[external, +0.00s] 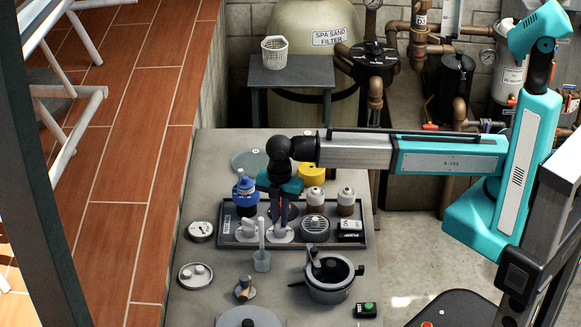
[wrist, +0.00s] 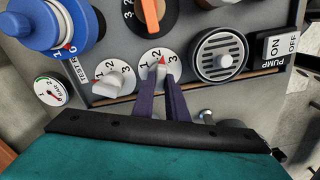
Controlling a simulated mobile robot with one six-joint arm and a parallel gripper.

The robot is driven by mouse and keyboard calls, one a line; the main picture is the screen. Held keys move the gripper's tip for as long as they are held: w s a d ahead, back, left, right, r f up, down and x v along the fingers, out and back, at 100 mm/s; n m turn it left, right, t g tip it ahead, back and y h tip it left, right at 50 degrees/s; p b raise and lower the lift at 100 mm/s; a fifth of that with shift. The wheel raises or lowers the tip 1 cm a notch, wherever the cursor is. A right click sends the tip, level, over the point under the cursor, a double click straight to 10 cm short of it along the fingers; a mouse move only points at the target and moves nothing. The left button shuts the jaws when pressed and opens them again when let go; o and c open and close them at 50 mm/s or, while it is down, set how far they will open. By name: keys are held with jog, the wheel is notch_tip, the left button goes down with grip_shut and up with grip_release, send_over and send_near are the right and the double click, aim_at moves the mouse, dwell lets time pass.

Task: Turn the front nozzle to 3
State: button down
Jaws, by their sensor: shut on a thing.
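A tray-like panel (external: 225,236) holds two small white dial knobs numbered 1 to 3 at its near edge. In the wrist view my gripper (wrist: 168,82) has its purple fingers shut on the right white knob (wrist: 160,72). The fingers cover part of it, and its red mark shows near the 2 and 3. The left white knob (wrist: 110,80) stands free, with its red mark near the 1. In the external view my gripper (external: 281,213) reaches down from above onto the right knob. No label naming the front nozzle is legible.
A black dial with an orange handle (wrist: 150,14) lies behind the held knob. A blue-capped valve (wrist: 55,22) stands left, a round grille (wrist: 219,54) and PUMP switch (wrist: 278,46) right.

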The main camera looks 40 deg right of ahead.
jog(key=m, duration=0.4)
jog(key=shift+m+b, duration=0.3)
jog(key=shift+m, duration=1.5)
jog(key=c, duration=1.8)
grip_release()
jog(key=shift+o, duration=0.2)
jog(key=shift+r, duration=0.15)
notch_tip(320, 180, up, 14)
jog(key=b, duration=0.3)
jog(key=shift+f, duration=0.25)
